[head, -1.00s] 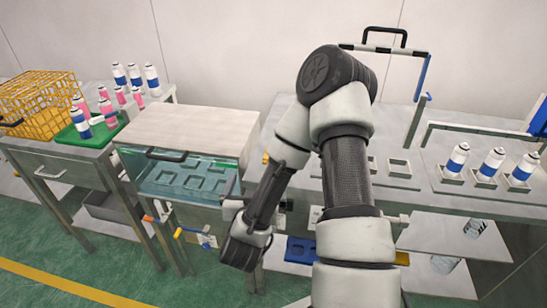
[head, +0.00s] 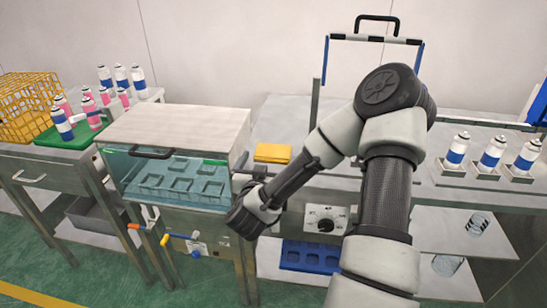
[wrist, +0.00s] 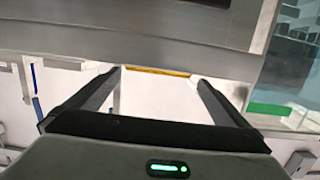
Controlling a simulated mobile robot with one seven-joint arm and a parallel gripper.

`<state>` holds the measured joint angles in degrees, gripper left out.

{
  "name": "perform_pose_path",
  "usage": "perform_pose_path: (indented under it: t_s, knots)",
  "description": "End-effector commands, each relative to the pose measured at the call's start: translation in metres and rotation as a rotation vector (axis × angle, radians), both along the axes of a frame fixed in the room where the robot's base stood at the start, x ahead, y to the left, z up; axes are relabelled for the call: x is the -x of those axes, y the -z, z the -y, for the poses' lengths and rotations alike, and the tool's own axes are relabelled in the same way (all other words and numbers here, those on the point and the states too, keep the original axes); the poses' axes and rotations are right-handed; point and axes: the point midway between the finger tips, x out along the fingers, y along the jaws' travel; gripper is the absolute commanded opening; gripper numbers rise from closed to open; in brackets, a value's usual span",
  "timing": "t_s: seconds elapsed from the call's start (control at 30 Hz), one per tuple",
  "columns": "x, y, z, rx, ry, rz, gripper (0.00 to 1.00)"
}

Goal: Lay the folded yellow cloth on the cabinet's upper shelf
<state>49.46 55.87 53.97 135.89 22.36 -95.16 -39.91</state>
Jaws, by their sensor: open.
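The folded yellow cloth (head: 272,153) lies flat on the grey workbench top (head: 285,125), just right of the glass-fronted box. My gripper (wrist: 157,78) is open with nothing between its fingers in the wrist view. A thin yellow strip shows between and beyond the fingertips there; I cannot tell if it is the cloth's edge. In the head view my wrist hangs at the bench's front, below and left of the cloth, and the fingers are hidden. I cannot tell which part is the cabinet's upper shelf.
The glass-fronted box (head: 175,180) with a black handle stands left of the cloth. Spray cans (head: 492,152) stand in holders at the right. A green tray (head: 72,135) of cans and a yellow wire basket (head: 28,105) are at the far left. A blue tray (head: 310,257) sits below the bench.

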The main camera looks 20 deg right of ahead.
Motion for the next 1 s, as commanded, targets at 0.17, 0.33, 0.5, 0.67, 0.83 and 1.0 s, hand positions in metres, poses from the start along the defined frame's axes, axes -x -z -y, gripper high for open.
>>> perform_pose_path:
  t_s: [0.17, 0.33, 0.5, 0.67, 0.83, 1.0]
  knots:
    - [-0.013, 0.003, 0.009, 0.000, 0.000, 0.000, 1.00]
    - [-0.025, 0.009, 0.022, -0.003, 0.005, 0.001, 1.00]
    - [-0.045, 0.013, 0.037, -0.002, 0.002, 0.001, 1.00]
    - [-0.053, 0.013, 0.042, 0.001, -0.001, 0.000, 1.00]
    - [-0.054, 0.013, 0.041, 0.001, -0.002, 0.000, 1.00]
    - [-0.053, 0.013, 0.041, 0.001, -0.002, 0.000, 0.76]
